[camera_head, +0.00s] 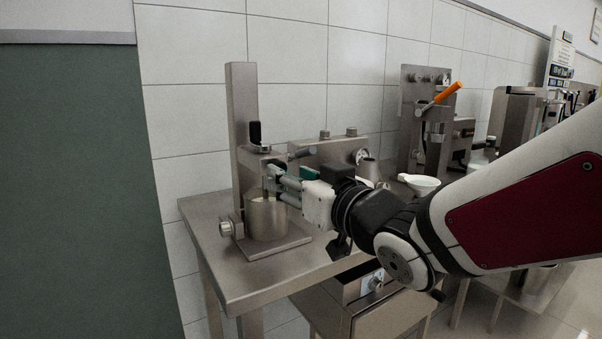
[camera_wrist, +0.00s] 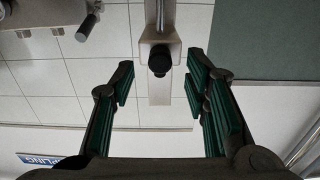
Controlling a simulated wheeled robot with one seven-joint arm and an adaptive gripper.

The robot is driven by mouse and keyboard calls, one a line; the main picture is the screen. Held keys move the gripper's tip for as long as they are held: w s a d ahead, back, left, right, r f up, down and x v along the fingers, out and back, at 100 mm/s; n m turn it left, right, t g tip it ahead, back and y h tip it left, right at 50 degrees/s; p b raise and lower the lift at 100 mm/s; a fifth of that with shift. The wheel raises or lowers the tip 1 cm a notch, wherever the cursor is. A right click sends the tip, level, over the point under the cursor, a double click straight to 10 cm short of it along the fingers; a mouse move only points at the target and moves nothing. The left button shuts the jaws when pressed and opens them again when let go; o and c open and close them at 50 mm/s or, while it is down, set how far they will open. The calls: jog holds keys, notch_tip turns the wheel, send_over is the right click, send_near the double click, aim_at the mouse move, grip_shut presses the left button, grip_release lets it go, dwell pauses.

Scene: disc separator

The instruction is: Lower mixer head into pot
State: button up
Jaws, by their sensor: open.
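The mixer is a steel column (camera_head: 241,95) on a flat base, and its head (camera_head: 251,165) is a steel block on the column. A black handle (camera_head: 255,132) stands upright on the head. The open steel pot (camera_head: 265,221) stands on the base below the head. My gripper (camera_head: 272,178) is open, with green finger pads, in front of the head and just above the pot's rim. It hides part of the head and whatever hangs from it. In the wrist view the black handle (camera_wrist: 160,60) shows between and beyond my open, empty fingers (camera_wrist: 158,84).
The steel table (camera_head: 225,275) carries the mixer, with bare room at its front left. A steel housing (camera_head: 325,152) stands right of the mixer. Further right are a white funnel (camera_head: 420,184) and a machine with an orange lever (camera_head: 447,93). A tiled wall is behind.

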jog(key=shift+v, duration=1.5)
jog(key=shift+d+f, duration=0.1)
jog(key=s+d+f+m+g+h, duration=0.25)
jog(key=s+d+f+h, duration=0.2)
jog(key=d, duration=0.35)
jog(key=s+d+f+m+g+h, duration=0.2)
jog(key=s+d+f+g+h, duration=0.1)
jog(key=d+f+h, duration=0.4)
jog(key=s+d+f+m+g+y, duration=0.1)
jog(key=s+d+f+g, duration=0.3)
jog(key=s, duration=0.8)
jog(key=s+d+r+m+g+y, duration=0.1)
jog(key=s+g, duration=0.4)
jog(key=s, duration=0.8)
notch_tip(320, 180, up, 25)
jog(key=t+p, duration=0.3)
jog(key=p, duration=2.2)
jog(key=shift+w+d+r+t, duration=0.15)
jog(key=shift+w+d+t, duration=0.1)
jog(key=shift+w+t, duration=0.1)
